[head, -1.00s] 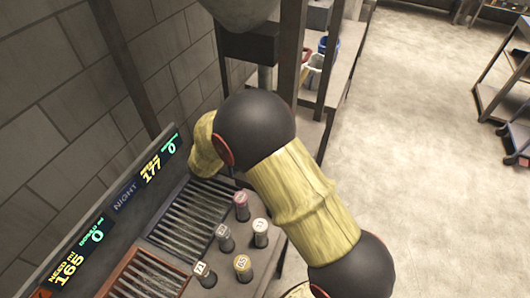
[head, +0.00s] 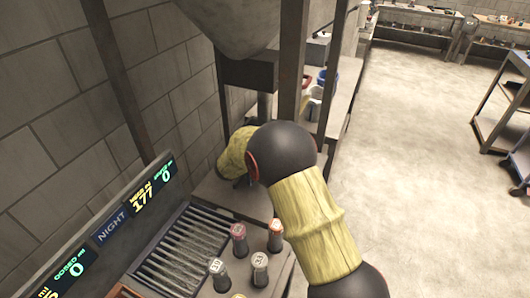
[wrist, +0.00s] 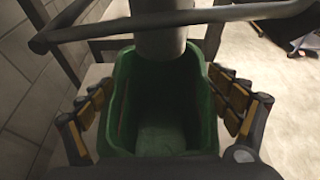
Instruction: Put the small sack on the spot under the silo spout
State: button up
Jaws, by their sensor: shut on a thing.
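The small sack (wrist: 160,140) is green and open at the top, and I look down into it in the wrist view. My gripper (wrist: 162,108) is shut on it, with a padded finger along each side. The grey silo spout (wrist: 160,38) overlaps the far rim of the sack in that view; I cannot tell whether they touch. In the head view the silo (head: 228,25) narrows to its dark outlet and spout (head: 263,108). My arm hides the sack and gripper there, and the spot under the spout cannot be made out.
Dark posts (head: 293,60) stand beside the silo. Displays (head: 150,190) line the block wall at left. Containers (head: 318,100) stand on the bench behind. Open floor (head: 420,110) lies to the right.

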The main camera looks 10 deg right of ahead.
jog(key=shift+w+d+f+b, duration=0.3)
jog(key=shift+w+f, duration=0.1)
jog(key=shift+f, duration=0.2)
jog(key=shift+w+d+f+b, duration=0.3)
jog(key=shift+w+f, duration=0.1)
jog(key=shift+f, duration=0.15)
jog(key=shift+w+d+f+b, duration=0.3)
jog(key=shift+w+f, duration=0.1)
jog(key=shift+f, duration=0.2)
jog(key=shift+f, duration=0.15)
jog(key=o, duration=1.2)
jog(key=shift+c, duration=0.2)
jog(key=p+v, duration=0.2)
jog(key=v, duration=1)
jog(key=shift+p, duration=0.35)
